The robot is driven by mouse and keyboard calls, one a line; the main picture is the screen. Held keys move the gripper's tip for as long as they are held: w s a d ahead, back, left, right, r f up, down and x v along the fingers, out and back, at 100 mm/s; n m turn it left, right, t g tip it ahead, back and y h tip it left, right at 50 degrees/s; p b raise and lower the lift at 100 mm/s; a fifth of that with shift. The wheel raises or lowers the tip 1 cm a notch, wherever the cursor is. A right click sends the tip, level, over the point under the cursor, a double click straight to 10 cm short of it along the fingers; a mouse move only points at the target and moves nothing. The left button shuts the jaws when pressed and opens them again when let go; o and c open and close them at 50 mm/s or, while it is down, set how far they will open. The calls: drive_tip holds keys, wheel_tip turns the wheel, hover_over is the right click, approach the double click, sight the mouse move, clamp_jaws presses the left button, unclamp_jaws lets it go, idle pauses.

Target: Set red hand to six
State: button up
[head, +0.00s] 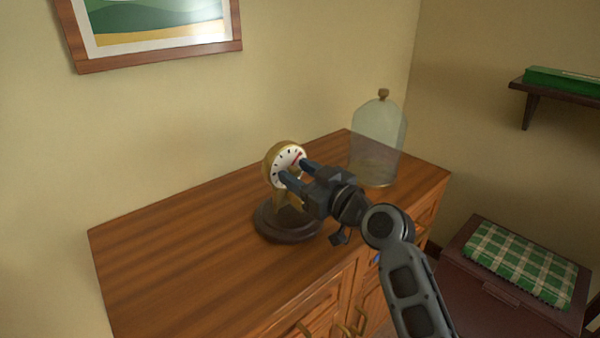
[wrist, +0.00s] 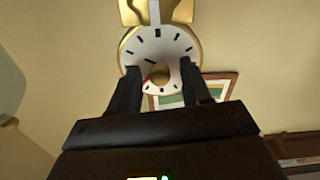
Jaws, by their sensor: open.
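A small gold clock (head: 286,150) with a white dial and black marks stands on a dark round base (head: 270,232) on the wooden cabinet. Its red hand (head: 297,158) points to the upper right of the dial in the head view. In the upside-down wrist view, the red hand (wrist: 146,82) shows only as a short piece at the dial's lower left, partly hidden by a finger. A gold knob (wrist: 160,75) sits low on the dial there. My gripper (head: 294,169) is open, its fingertips close in front of the dial, either side of the knob (wrist: 161,68); contact cannot be told.
A glass dome (head: 378,140) with a knob on top stands on the cabinet (head: 170,250) right of the clock. The cabinet top left of the clock is clear. A framed picture (head: 160,56) hangs on the wall behind. A wall shelf (head: 560,92) is at right.

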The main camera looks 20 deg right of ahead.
clamp_jaws()
idle(0.4)
